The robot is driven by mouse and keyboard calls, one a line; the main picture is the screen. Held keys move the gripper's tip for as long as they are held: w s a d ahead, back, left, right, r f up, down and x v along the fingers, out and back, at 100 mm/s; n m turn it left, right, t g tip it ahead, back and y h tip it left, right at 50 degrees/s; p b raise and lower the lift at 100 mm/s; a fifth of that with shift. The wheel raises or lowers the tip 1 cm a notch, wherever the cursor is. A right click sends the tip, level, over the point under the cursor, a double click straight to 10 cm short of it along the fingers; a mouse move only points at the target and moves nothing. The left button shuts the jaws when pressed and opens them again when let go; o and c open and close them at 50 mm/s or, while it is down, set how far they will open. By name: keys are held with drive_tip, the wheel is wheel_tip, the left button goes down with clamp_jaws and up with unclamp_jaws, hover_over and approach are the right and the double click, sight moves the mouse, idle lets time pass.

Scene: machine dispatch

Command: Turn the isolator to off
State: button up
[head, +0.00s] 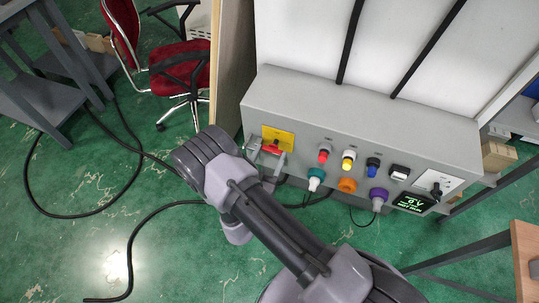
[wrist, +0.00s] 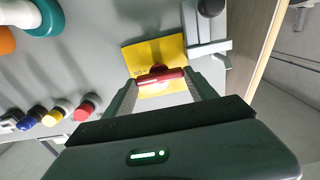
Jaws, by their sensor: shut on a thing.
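The isolator is a red handle (head: 271,148) on a yellow plate (head: 284,137) at the left end of the grey machine panel in the head view. In the wrist view the red handle (wrist: 158,75) lies across between the fingers, in front of the yellow plate (wrist: 138,56). My gripper (wrist: 160,84) is shut on the red handle, one finger at each end of it. In the head view my arm comes up from below and its wrist partly covers the area beside the isolator.
Right of the isolator are red (head: 323,156), yellow (head: 348,160) and blue (head: 373,164) buttons, with teal, orange and purple knobs (head: 378,196) below. A grey latch-like bracket (wrist: 205,35) stands close beside the yellow plate. A red chair (head: 180,65) and floor cables lie left.

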drive_tip(key=shift+n, duration=0.8)
drive_tip(key=o, duration=1.4)
drive_tip(key=shift+c, duration=0.2)
drive_tip(key=p+v, duration=0.4)
drive_tip(key=v, duration=1.3)
drive_tip(key=shift+s, duration=0.2)
